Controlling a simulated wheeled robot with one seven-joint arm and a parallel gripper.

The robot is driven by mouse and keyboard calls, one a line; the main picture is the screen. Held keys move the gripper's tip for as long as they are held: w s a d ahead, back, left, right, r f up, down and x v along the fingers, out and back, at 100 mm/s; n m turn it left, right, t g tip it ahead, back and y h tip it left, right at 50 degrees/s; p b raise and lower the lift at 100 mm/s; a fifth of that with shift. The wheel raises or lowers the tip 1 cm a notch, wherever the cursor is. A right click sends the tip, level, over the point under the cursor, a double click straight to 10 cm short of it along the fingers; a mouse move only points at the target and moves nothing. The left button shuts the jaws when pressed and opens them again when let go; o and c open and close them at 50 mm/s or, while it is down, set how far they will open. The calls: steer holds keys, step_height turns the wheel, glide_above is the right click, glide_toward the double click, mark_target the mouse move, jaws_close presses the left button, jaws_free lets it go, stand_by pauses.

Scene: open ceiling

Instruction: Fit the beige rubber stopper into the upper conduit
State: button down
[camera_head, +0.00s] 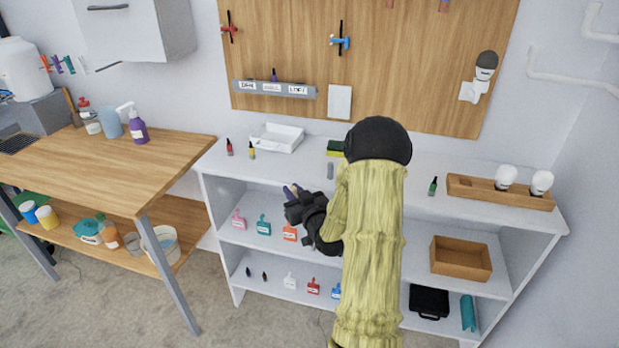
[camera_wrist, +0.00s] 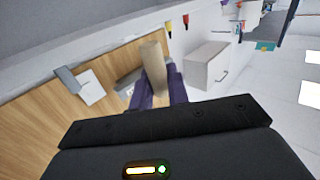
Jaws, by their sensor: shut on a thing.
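My gripper (camera_head: 291,191) is in front of the white shelf unit, left of my arm. In the wrist view its purple fingers (camera_wrist: 160,95) are shut on the beige rubber stopper (camera_wrist: 153,62), which sticks out beyond the fingertips. In the head view the stopper is too small to make out clearly. The upper conduit (camera_head: 592,20) is a white bent pipe on the wall at the far upper right, well away from my gripper. A lower white conduit (camera_head: 570,79) runs below it.
The shelf unit (camera_head: 300,168) holds bottles, a white tray (camera_head: 277,137), a wooden holder with bulbs (camera_head: 500,191) and a wooden box (camera_head: 460,258). A wooden workbench (camera_head: 100,165) stands left. A lamp (camera_head: 484,68) juts from the wooden wall board (camera_head: 400,70).

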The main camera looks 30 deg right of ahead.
steer(key=s+a+f+n+y, duration=0.1)
steer(key=a+f, duration=0.4)
steer(key=a, duration=0.6)
steer(key=s+a+f+n+y, duration=0.2)
steer(key=a+f+y, duration=0.4)
steer(key=a, duration=0.5)
steer(key=shift+a+f+n+g, duration=0.25)
steer(key=shift+a+n+g, duration=0.1)
steer(key=shift+n, duration=0.35)
